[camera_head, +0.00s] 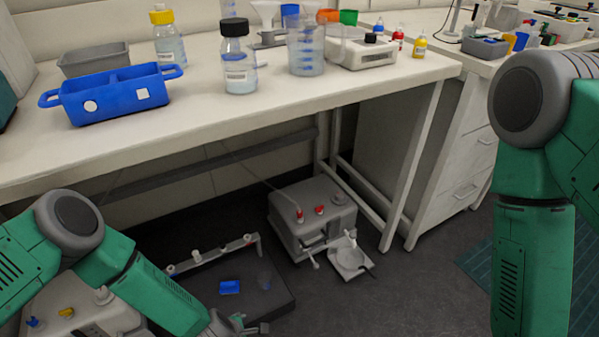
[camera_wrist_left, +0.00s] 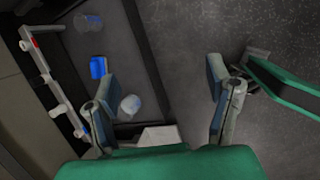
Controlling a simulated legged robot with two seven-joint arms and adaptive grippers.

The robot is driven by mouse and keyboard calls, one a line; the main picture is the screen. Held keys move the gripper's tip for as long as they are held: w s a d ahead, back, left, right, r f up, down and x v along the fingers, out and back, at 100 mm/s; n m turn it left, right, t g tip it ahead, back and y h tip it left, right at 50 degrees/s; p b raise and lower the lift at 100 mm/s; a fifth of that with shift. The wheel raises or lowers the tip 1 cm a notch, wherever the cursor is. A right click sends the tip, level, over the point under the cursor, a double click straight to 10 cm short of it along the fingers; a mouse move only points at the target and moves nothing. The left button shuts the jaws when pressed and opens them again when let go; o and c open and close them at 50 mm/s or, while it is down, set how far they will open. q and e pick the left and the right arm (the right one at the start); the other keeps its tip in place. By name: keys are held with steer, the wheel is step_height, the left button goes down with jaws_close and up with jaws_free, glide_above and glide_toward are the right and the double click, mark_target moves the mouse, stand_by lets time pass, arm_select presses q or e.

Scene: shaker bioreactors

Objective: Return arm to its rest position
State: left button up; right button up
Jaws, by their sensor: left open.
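My left arm (camera_head: 150,290) is green with a grey joint and reaches in from the left, low in front of the table. My left gripper (camera_head: 245,328) shows at the bottom edge of the head view. In the left wrist view the left gripper (camera_wrist_left: 165,95) has its two fingers wide apart with nothing between them. My right arm (camera_head: 535,200) hangs down at the right side of the head view. Its gripper is out of view.
A dark shaker platform (camera_head: 245,292) near the floor holds a small blue block (camera_head: 230,287) and clear vessels. A grey device (camera_head: 312,215) stands beyond it. The white table (camera_head: 190,118) above carries a blue tray (camera_head: 115,97) and bottles.

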arm_select(q)
steer(key=s+a+r+m+g+p, duration=0.1)
steer(key=s+a+r+m, duration=0.3)
steer(key=s+r+m, duration=0.2)
steer(key=s+a+r+m+g+y+p, duration=0.1)
steer(key=s+a+r+m+p, duration=0.1)
steer(key=s+a+r+m, duration=0.3)
steer(key=s+a+r+m+g+y+p, duration=0.1)
steer(key=s+a+r+m, duration=0.4)
steer(key=r+m, duration=0.6)
steer(key=s+r, duration=0.1)
steer(key=s, duration=0.1)
steer(key=shift+s+r+m+p, duration=0.2)
steer(key=shift+s+m+p, duration=0.15)
steer(key=shift+m, duration=0.05)
